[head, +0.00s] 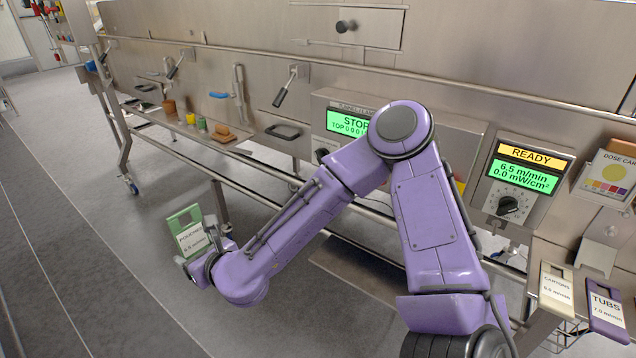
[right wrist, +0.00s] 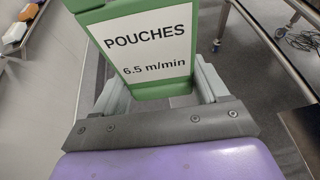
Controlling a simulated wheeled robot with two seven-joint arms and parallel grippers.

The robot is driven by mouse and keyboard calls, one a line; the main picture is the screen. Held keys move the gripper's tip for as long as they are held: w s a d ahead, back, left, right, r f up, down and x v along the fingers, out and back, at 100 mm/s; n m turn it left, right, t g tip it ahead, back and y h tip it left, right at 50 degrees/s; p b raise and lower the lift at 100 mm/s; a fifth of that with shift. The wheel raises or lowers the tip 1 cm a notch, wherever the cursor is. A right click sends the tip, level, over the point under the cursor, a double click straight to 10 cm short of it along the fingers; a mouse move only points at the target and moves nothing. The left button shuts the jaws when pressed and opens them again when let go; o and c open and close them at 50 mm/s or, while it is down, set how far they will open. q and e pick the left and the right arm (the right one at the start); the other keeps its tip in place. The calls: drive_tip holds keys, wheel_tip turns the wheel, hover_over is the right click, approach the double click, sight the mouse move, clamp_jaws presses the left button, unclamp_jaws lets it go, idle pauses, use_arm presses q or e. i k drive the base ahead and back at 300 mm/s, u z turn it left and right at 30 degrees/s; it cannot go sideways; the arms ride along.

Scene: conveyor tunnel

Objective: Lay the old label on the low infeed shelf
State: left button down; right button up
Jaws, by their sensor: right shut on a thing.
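The green label (head: 188,228) reads "POUCHES 6.5 m/min" on a white panel. It also fills the upper middle of the right wrist view (right wrist: 146,42). My right gripper (head: 207,246) is shut on its lower part and holds it up, tilted, in front of the machine over the grey floor. A low steel shelf (head: 168,130) runs along the machine's front at the left, carrying several small items. The label is nearer the camera than this shelf and apart from it. My left gripper is not in view.
At the right, a cartons label (head: 557,290) and a tubs label (head: 607,312) sit on a ledge. A long rail and legs run along the machine. The floor at left is open.

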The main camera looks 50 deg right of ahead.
sight(388, 290)
drive_tip(key=u, duration=0.25)
drive_tip(key=i, duration=0.65)
drive_tip(key=z, duration=1.9)
